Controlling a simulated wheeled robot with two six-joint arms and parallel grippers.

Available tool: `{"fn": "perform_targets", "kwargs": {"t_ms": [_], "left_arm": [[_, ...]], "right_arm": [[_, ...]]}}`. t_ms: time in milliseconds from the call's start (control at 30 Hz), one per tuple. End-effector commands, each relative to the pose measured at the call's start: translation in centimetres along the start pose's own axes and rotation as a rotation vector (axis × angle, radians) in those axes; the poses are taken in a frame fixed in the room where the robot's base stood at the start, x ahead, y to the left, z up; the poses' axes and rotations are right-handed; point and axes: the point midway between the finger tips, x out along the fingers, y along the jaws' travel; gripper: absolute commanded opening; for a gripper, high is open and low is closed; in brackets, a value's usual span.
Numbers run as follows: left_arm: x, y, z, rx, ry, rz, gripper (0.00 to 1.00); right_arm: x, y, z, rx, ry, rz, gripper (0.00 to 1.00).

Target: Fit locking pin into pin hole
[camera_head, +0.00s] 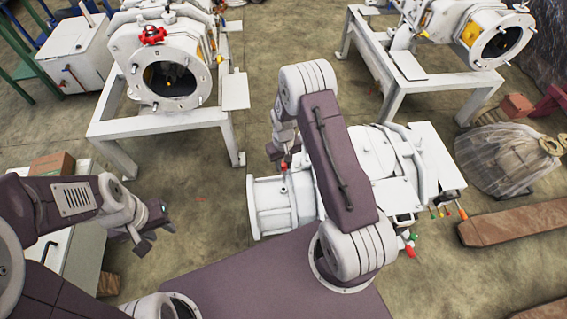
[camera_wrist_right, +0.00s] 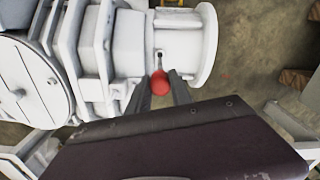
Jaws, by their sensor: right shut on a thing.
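The locking pin has a red round head (camera_wrist_right: 160,86) and a thin metal shank (camera_wrist_right: 158,62). In the right wrist view, my right gripper (camera_wrist_right: 159,80) is shut on the pin by its head. The shank points at the white cylinder (camera_wrist_right: 178,45) beside its end flange. A dark spot shows at the shank's tip; I cannot tell whether the tip is inside a hole. In the head view, my right gripper (camera_head: 284,160) is over the white vacuum unit (camera_head: 272,205), with the red head below its fingers. My left gripper (camera_head: 152,226) is open and empty, away from the unit.
The white unit has colored handles (camera_head: 410,244) at its right end. White stands carrying similar units (camera_head: 165,75) are at the back. A white cabinet (camera_head: 85,235) is at the left, and a wooden beam (camera_head: 510,222) lies at the right. Floor is free between the left gripper and the unit.

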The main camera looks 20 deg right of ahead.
Motion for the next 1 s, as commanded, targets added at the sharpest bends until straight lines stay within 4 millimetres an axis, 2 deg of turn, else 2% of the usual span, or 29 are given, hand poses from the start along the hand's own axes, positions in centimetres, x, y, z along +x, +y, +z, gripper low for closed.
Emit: {"fn": "perform_targets", "kwargs": {"t_ms": [33,200,367,1000], "left_arm": [[0.8,0.0,0.1,0.000,0.000,0.000,0.36],[2.3,-0.1,0.2,0.000,0.000,0.000,0.36],[3.1,-0.1,0.3,0.000,0.000,0.000,0.36],[2.9,-0.1,0.3,0.000,0.000,0.000,0.36]], "right_arm": [[1.0,0.0,0.0,0.000,0.000,0.000,0.00],[3.1,0.0,0.0,0.000,0.000,0.000,0.00],[4.4,0.0,0.0,0.000,0.000,0.000,0.00],[4.4,0.0,0.0,0.000,0.000,0.000,0.00]]}}
